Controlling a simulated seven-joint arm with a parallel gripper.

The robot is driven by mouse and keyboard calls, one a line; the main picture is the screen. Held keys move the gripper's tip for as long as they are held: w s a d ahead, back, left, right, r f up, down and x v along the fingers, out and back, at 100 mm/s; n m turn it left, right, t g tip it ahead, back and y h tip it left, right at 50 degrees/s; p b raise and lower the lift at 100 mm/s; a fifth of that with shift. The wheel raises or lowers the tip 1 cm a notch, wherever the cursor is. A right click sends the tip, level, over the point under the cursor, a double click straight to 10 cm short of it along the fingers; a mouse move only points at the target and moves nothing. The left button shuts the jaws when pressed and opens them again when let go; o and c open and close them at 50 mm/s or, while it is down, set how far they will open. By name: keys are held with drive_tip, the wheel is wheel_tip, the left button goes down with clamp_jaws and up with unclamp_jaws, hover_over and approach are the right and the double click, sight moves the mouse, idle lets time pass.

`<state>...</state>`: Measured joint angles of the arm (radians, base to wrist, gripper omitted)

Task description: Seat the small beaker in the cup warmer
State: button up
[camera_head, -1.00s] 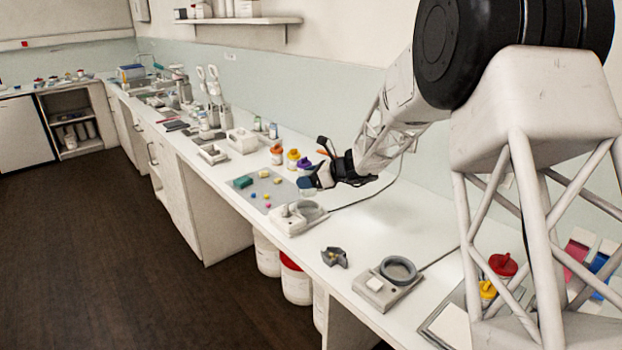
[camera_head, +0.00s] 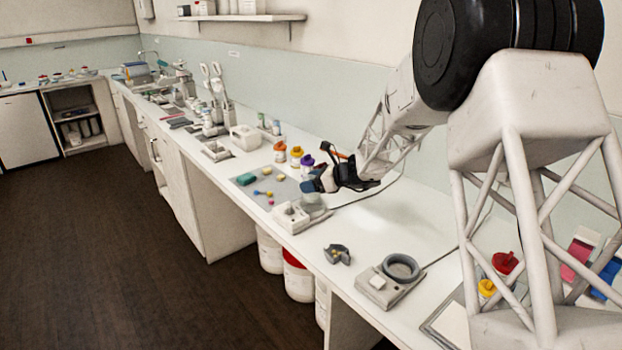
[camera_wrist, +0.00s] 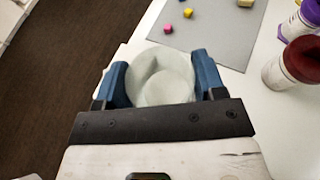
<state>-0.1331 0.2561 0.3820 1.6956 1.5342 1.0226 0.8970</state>
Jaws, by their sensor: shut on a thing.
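The small beaker (camera_wrist: 162,78), clear and pale, stands between the blue fingers of my gripper (camera_wrist: 160,84) in the wrist view. My gripper (camera_head: 312,186) is shut on it. In the head view the gripper is over the ring end of a white box-shaped device (camera_head: 290,216) on the counter, which appears to be a cup warmer. The beaker is mostly hidden there, and I cannot tell whether it touches the device. A similar device (camera_head: 378,287) with a round grey ring (camera_head: 401,267) stands nearer, its ring empty. I cannot tell which one the task means.
A dark grey holder (camera_head: 337,254) sits between the devices. Cords run along the counter.

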drive_tip(key=shift+f, duration=1.4)
drive_tip(key=shift+f, duration=0.75)
idle(2.7)
drive_tip(key=o, duration=1)
drive_tip(key=shift+d, duration=0.15)
drive_tip(key=v, duration=0.7)
drive_tip(key=shift+d, duration=0.25)
drive_tip(key=shift+s+r, duration=0.15)
drive_tip(key=shift+s, duration=0.05)
